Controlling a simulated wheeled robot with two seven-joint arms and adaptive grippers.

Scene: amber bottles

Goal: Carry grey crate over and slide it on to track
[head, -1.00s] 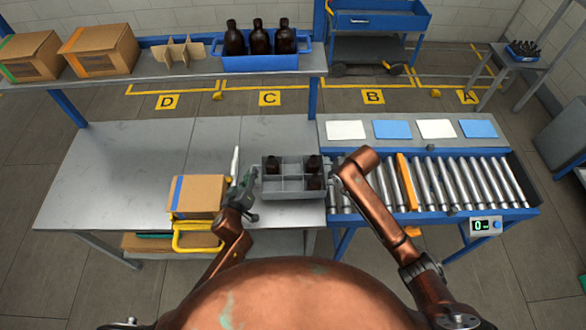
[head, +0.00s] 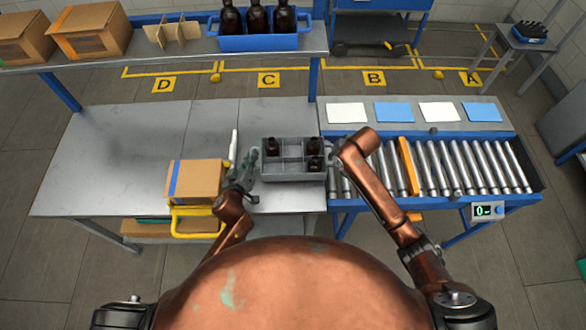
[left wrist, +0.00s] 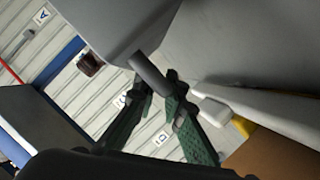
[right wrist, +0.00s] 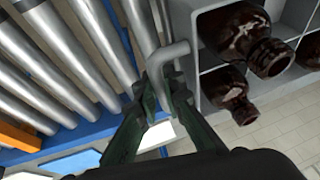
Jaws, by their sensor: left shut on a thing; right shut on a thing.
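The grey crate (head: 281,173) is at the right end of the grey workbench, beside the roller track (head: 450,170). It is divided into compartments and holds a few amber bottles (head: 314,163). My left gripper (head: 247,172) is at the crate's left side; in the left wrist view its fingers (left wrist: 160,85) are shut on a grey handle (left wrist: 150,70). My right gripper is mostly hidden behind its arm in the head view. In the right wrist view its fingers (right wrist: 158,92) are shut on the crate's other handle (right wrist: 168,55), next to bottles (right wrist: 245,50) in compartments.
A cardboard box (head: 195,181) stands left of my left gripper. An orange bar (head: 408,167) lies across the rollers. White and blue cards (head: 393,112) lie on the ledge behind the track. A blue bin of bottles (head: 258,42) stands on the shelf.

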